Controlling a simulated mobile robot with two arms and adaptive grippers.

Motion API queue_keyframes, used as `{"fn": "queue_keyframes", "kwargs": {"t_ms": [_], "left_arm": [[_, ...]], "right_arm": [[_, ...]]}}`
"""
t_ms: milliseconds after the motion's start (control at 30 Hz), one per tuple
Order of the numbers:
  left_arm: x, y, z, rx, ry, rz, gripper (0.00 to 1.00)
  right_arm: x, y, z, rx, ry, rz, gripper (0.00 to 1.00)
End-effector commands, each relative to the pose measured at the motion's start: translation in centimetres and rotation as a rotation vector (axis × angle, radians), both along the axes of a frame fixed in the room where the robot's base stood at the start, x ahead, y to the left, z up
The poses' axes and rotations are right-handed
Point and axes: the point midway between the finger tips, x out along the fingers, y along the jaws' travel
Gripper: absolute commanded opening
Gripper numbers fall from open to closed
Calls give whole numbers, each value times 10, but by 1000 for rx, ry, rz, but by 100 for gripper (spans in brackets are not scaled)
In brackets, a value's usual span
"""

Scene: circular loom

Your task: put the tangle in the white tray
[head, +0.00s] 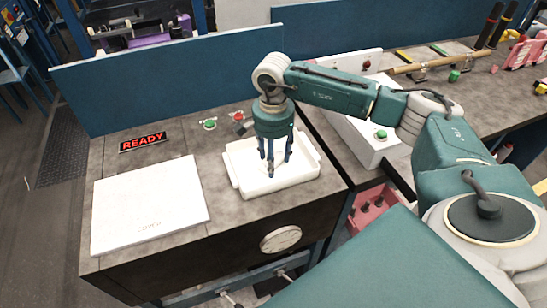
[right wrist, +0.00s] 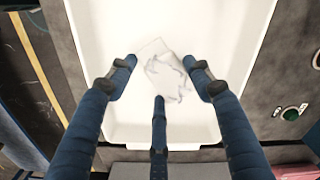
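The white tray (head: 306,172) stands on the dark worktop near its right edge. My right gripper (head: 274,165) points straight down over the tray, its three blue fingers reaching into it. In the right wrist view a pale, crumpled tangle (right wrist: 168,78) shows against the floor of the tray (right wrist: 88,25), between and beyond the fingertips of my gripper (right wrist: 159,75). The fingers are spread apart and none clearly grips the tangle. In the head view I cannot make out the tangle. My left gripper is out of view.
A white panel (head: 150,208) lies on the worktop left of the tray. Behind are a red READY sign (head: 143,141), a green button (head: 209,124) and a red button (head: 238,116). A blue partition (head: 165,85) backs the worktop. A white box with a green button (head: 381,135) stands to the right.

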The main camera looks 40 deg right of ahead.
Motion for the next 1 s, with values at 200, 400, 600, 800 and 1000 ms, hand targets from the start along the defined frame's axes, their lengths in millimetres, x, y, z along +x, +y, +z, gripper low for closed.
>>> {"fn": "queue_keyframes", "kwargs": {"t_ms": [200, 400, 600, 800, 1000], "left_arm": [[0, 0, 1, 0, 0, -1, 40], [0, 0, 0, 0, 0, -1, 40], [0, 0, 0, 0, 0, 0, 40], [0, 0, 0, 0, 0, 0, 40], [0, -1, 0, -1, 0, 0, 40]], "right_arm": [[0, 0, 0, 0, 0, 0, 68], [1, 0, 4, 0, -1, 0, 68], [1, 0, 35, 0, -5, 0, 68], [1, 1, 79, 1, -5, 0, 68], [1, 1, 110, 1, -3, 0, 68]]}}
